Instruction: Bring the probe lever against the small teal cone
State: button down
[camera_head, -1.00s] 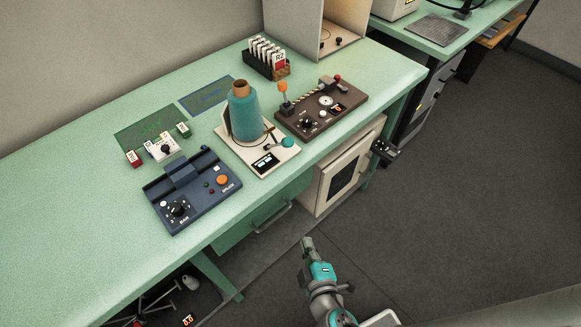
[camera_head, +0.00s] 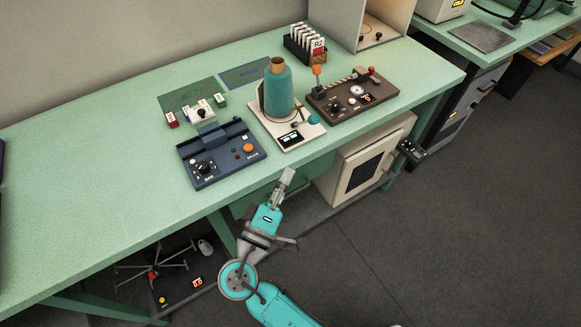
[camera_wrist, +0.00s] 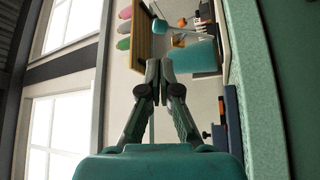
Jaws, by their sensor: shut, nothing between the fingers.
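A teal yarn cone (camera_head: 279,92) with a tan top stands upright on a cream device (camera_head: 304,134) with a lit display. A lever with a teal knob (camera_head: 314,119) is at the device's right side. Its exact gap to the cone is hard to tell. In the wrist view the teal knob (camera_wrist: 160,27) and the cone (camera_wrist: 195,58) lie beyond the fingertips. My gripper (camera_head: 287,174) is shut and empty, just off the bench's front edge, nearer than the cream device and touching nothing that I can see.
A blue console (camera_head: 221,158) stands left of the cream device, and a brown console (camera_head: 352,96) with an orange-knobbed lever stands right. A card rack (camera_head: 305,43) is behind. The green bench (camera_head: 95,190) is clear at left. A cream cabinet (camera_head: 362,165) is below.

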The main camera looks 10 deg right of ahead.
aim_at(310, 120)
jog(key=x, duration=1.2)
jog(key=shift+w+r, duration=0.1)
jog(key=shift+w, duration=0.05)
jog(key=shift+w+r+n+y, duration=0.2)
jog(key=shift+r+n+y, duration=0.1)
jog(key=shift+n, duration=0.1)
jog(key=shift+w, duration=0.1)
jog(key=w+a+r+n+g+y, duration=0.2)
jog(key=w+r+n, duration=0.2)
jog(key=w, duration=0.3)
jog(key=shift+a+n+g, duration=0.2)
jog(key=shift+n+g, duration=0.2)
jog(key=shift+n, duration=0.3)
jog(key=shift+w+r, duration=0.1)
